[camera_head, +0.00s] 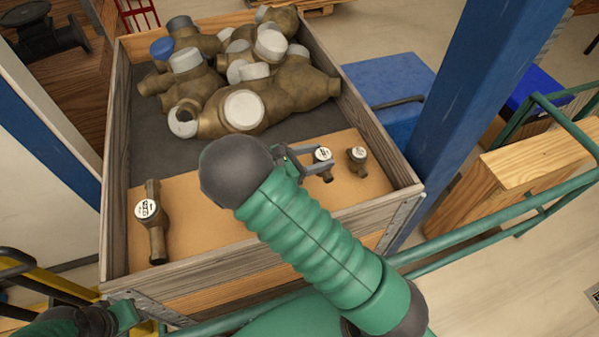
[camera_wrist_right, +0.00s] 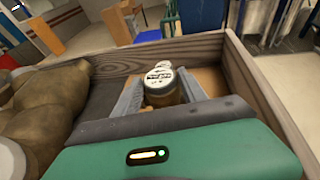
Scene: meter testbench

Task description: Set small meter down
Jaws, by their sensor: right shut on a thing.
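My right gripper (camera_head: 318,162) reaches over the front part of the wooden crate and is shut on a small brass meter (camera_head: 323,154) with a white round dial. In the right wrist view the two grey fingers (camera_wrist_right: 160,92) flank this meter (camera_wrist_right: 160,78), dial up. It is at or just above the brown board (camera_head: 230,205); I cannot tell whether it touches. A second small meter (camera_head: 357,155) stands on the board just to its right, apart from it. My left gripper (camera_head: 110,319) is at the bottom left corner, outside the crate, its fingers unclear.
A longer brass meter (camera_head: 149,213) lies at the board's left end. Several large brass meters (camera_head: 245,108) are heaped in the back of the crate. The crate's wooden walls (camera_head: 370,108) surround the board. A blue post (camera_head: 475,90) stands to the right. The board's middle-left is clear.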

